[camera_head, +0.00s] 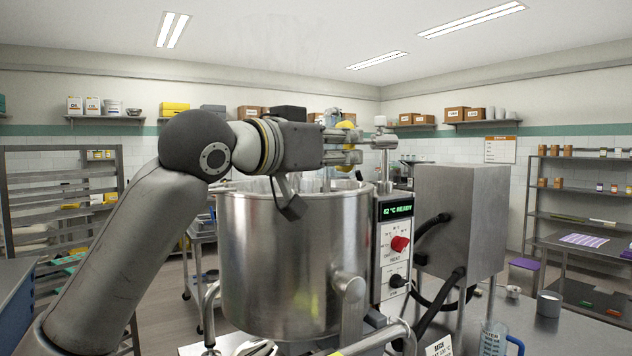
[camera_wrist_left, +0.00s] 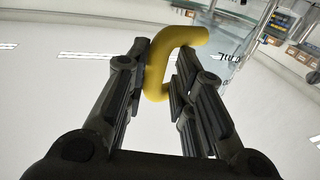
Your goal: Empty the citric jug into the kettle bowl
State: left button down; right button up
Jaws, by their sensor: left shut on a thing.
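My left gripper (camera_head: 347,148) is shut on the yellow handle of the citric jug (camera_head: 347,123). In the left wrist view the curved yellow handle (camera_wrist_left: 158,72) sits between the two fingers, with part of what looks like a clear jug body to its right. In the head view the jug is mostly hidden behind the gripper, so its tilt and contents cannot be told. The gripper is above the kettle bowl (camera_head: 280,265), a large steel pot, near its right rim. The bowl's inside is mostly hidden. My right gripper is not in view.
A control box (camera_head: 394,250) reading "82 °C READY" stands right of the bowl, beside a steel housing (camera_head: 462,220) with black cables. Shelves line the walls.

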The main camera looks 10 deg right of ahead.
pick_arm(q)
jog(key=s+a+r+b, duration=0.1)
jog(key=s+b, duration=0.2)
jog(key=s, duration=0.5)
jog(key=shift+a+r, duration=0.2)
jog(key=shift+r, duration=0.15)
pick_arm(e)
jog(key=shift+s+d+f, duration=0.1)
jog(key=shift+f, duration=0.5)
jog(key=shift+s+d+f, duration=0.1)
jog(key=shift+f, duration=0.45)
